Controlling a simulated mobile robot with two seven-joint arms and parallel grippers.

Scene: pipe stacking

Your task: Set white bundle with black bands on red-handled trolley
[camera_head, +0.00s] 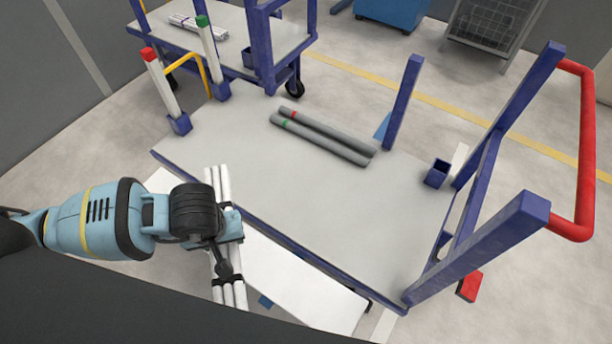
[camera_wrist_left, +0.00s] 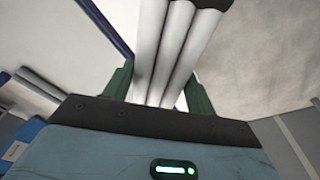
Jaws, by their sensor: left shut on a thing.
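The white bundle with black bands (camera_head: 229,294) is several white pipes side by side. In the head view it is just outside the near left edge of the red-handled trolley (camera_head: 345,215). My left gripper (camera_head: 226,236) is shut around its middle and hides part of it. In the left wrist view the bundle (camera_wrist_left: 174,48) runs between the fingers of the gripper (camera_wrist_left: 160,88), with a black band at the top. The trolley has a flat grey deck, blue posts and a red handle (camera_head: 587,150) at right. My right gripper is not in view.
Two grey pipes, with red and green bands (camera_head: 320,137), lie on the far part of the deck. Posts with red and green tips stand at its left end. The near deck is clear. A white surface (camera_head: 290,280) lies below the bundle. Another trolley (camera_head: 240,22) stands behind.

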